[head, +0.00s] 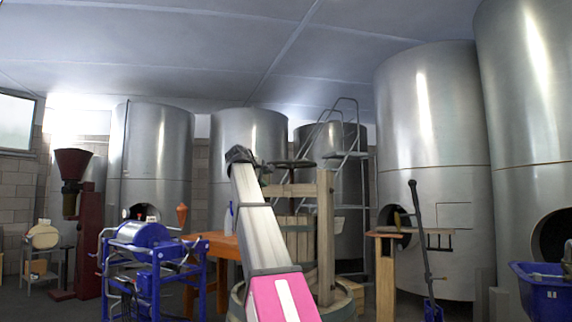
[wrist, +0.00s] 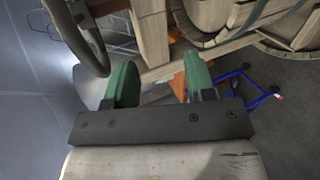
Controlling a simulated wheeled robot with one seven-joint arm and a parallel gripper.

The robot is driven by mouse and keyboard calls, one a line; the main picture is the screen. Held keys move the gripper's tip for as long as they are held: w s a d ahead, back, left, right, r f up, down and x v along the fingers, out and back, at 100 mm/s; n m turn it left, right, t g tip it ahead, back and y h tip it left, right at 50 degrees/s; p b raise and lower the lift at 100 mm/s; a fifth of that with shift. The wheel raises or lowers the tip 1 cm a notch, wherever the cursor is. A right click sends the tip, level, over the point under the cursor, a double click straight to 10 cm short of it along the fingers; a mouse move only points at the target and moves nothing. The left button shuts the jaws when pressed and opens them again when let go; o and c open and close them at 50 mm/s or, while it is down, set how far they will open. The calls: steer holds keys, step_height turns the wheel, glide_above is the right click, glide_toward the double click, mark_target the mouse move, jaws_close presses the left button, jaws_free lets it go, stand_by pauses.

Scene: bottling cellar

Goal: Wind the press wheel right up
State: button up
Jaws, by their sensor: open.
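The press wheel (head: 291,164) is a dark handwheel lying flat above the crossbeam of the wooden press (head: 325,235). In the wrist view, part of the wheel's rim (wrist: 72,45) curves in at the top left, apart from my fingers. My gripper (wrist: 160,80) has two green fingers spread wide with nothing between them. The wheel is left of and beyond them in that view. In the head view, my arm rises in front of the press. Its dark end is just left of the wheel, and the fingers cannot be made out there.
The press's wooden frame (wrist: 150,30) lies beyond my fingers in the wrist view. A blue machine (head: 145,235) and an orange table (head: 222,244) stand left of the press. A wooden stand (head: 386,275) and blue shovel (head: 432,308) are right. Steel tanks (head: 430,150) line the back.

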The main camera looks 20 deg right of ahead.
steer(key=h, duration=0.1)
glide_toward(283, 161)
steer(key=x, duration=1.1)
jaws_close()
